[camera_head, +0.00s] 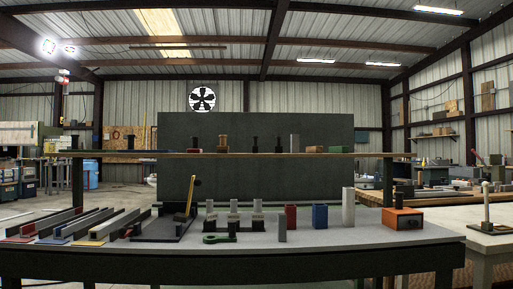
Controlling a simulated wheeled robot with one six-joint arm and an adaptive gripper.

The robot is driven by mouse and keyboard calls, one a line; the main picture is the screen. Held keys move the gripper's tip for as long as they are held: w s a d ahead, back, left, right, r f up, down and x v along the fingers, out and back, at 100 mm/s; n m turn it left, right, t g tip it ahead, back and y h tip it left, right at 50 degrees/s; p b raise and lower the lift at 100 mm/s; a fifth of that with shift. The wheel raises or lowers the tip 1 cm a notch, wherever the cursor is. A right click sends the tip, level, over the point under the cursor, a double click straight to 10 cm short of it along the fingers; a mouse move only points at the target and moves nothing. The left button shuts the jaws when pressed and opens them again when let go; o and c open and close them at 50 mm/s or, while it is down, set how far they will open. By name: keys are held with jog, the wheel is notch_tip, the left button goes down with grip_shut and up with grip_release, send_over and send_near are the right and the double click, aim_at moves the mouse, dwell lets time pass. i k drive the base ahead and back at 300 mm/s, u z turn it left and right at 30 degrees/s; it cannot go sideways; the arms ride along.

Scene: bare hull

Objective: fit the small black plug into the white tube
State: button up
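A tall pale upright piece (348,207), which looks like the white tube, stands on the grey bench right of a blue block; its top opening is too small to make out. Several small dark upright pieces stand on the shelf behind, including one at the left (195,145), one near the middle (255,145) and one beside it (278,145). A dark piece (399,200) also sits on top of an orange box. I cannot tell which of these is the small black plug. My gripper is not in view.
The bench (330,240) also bears long rails at the left, a black stand with a yellow lever (190,198), a green tool (220,238), a red block (291,217), the blue block (320,216) and the orange box (402,219). The bench's front right top is clear.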

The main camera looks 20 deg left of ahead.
aim_at(348, 193)
jog(key=u, duration=0.6)
jog(key=i, duration=0.65)
jog(key=u, duration=0.6)
jog(key=i, duration=0.65)
jog(key=z, duration=0.15)
